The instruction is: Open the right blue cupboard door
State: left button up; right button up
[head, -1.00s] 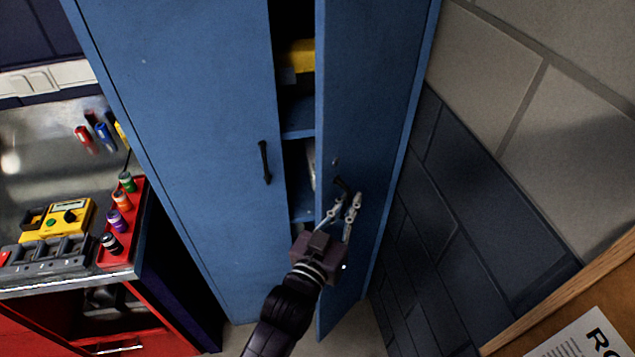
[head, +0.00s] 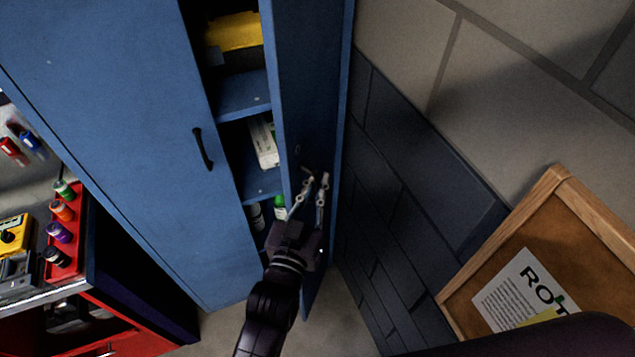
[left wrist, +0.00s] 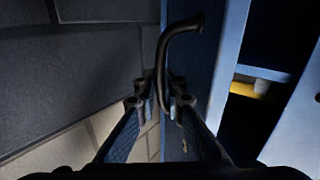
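The right blue cupboard door (head: 305,100) stands partly open, swung out to the right. Its dark bar handle shows large in the left wrist view (left wrist: 180,45) and is mostly hidden by the fingers in the head view. My left gripper (head: 314,182) is at this handle. In the left wrist view its two fingertips (left wrist: 160,100) close on either side of the handle's lower end. The left cupboard door (head: 120,120) is shut, with its own dark handle (head: 202,149). My right gripper is not in view.
Cupboard shelves (head: 245,95) hold a yellow item (head: 235,32), a white box (head: 263,142) and bottles. A dark brick wall (head: 400,190) is close behind the door, with a framed corkboard (head: 570,240) at right. A red bench (head: 130,335) stands at left.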

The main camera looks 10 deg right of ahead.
pick_arm(q)
jog(key=shift+o, duration=0.3)
jog(key=v, duration=1.2)
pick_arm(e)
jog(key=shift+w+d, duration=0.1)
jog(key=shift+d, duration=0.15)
pick_arm(q)
jog(key=shift+c, duration=0.2)
